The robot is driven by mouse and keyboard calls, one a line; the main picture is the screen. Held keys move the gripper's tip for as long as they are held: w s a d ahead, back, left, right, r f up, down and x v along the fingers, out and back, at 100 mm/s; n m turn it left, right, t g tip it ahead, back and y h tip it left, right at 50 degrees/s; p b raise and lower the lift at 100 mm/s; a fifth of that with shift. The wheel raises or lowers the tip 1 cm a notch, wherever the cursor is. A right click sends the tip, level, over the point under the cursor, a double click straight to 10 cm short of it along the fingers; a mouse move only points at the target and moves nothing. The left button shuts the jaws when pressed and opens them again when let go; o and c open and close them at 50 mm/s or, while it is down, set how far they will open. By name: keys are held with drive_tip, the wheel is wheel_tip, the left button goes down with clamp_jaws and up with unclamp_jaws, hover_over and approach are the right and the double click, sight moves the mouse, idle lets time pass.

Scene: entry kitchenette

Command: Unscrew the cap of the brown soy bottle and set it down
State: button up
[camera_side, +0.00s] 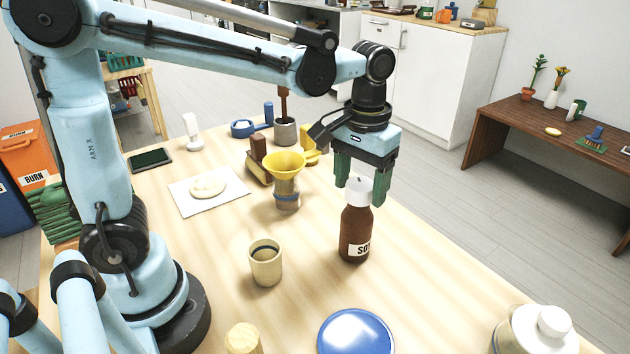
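The brown soy bottle (356,233) stands upright on the table right of the middle, its label partly showing. Its white cap (359,192) sits on top of the neck. My gripper (361,196) points down over the bottle, with one green finger on each side of the cap. The fingers are apart, at about cap height. I cannot tell whether they touch the cap or stand just clear of it.
A beige cup (265,263) and a blue plate (355,334) are in front. A jar with a yellow funnel (285,164) stands behind left. A white-lidded jar (538,331) is at front right. Bare table lies right of the bottle.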

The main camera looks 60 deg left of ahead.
sight(361, 184)
drive_tip(key=shift+r, duration=2.55)
wheel_tip(361, 184, down, 5)
drive_tip(key=shift+f, duration=0.1)
drive_tip(key=shift+m, duration=0.7)
